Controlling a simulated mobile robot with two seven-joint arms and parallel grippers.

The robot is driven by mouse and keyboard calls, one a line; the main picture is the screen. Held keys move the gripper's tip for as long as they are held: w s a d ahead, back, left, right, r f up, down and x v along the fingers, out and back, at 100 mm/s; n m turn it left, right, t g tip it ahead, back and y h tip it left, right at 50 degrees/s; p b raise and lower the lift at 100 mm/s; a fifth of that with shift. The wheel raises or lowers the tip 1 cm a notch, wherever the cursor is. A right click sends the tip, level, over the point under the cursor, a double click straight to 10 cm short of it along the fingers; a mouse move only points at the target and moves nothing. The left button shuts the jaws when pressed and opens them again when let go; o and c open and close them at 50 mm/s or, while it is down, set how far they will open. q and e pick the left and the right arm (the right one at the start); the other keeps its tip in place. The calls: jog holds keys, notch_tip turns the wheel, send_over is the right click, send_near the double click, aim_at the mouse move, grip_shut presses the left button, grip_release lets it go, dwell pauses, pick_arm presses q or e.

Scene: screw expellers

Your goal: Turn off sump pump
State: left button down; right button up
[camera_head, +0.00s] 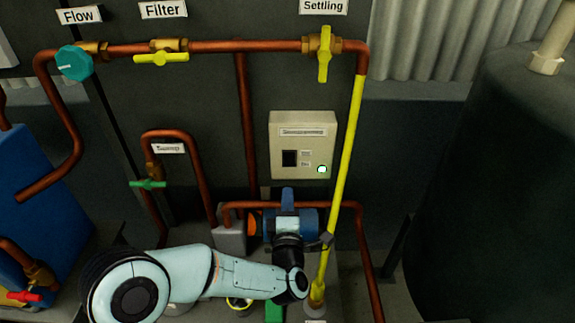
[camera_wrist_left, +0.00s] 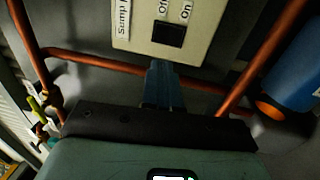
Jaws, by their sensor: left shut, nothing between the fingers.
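The cream sump pump control box (camera_head: 303,130) is on the dark wall in the head view. It has a black switch (camera_head: 289,158) at lower left and a lit green lamp (camera_head: 322,169) at lower right. In the left wrist view the box (camera_wrist_left: 143,40) shows a "Sump" label and the black switch (camera_wrist_left: 168,34) beside "Off" and "On" marks. My left gripper (camera_head: 287,191) is shut and empty just below the box. Its closed blue-grey fingertips (camera_wrist_left: 160,64) point at the switch and look apart from it. My right gripper is in neither view.
Copper pipes (camera_head: 220,47) frame the box, with a yellow pipe (camera_head: 346,140) close on its right. A blue pump (camera_head: 308,219) sits behind my gripper. Valves labelled Flow (camera_head: 75,62), Filter (camera_head: 162,57) and Settling (camera_head: 325,55) are above. A dark tank (camera_head: 490,180) stands right.

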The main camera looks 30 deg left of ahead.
aim_at(287, 157)
pick_arm(q)
jog(key=x, duration=1.1)
jog(key=shift+w, duration=0.2)
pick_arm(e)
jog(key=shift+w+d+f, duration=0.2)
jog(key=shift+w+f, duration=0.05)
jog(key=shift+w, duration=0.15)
pick_arm(q)
jog(key=shift+w+a+r, duration=0.1)
jog(key=shift+a+r, duration=0.05)
jog(key=shift+r, duration=0.05)
jog(key=shift+f, duration=0.1)
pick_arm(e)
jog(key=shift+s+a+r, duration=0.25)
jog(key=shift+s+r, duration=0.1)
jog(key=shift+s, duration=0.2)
pick_arm(q)
jog(key=shift+f, duration=0.1)
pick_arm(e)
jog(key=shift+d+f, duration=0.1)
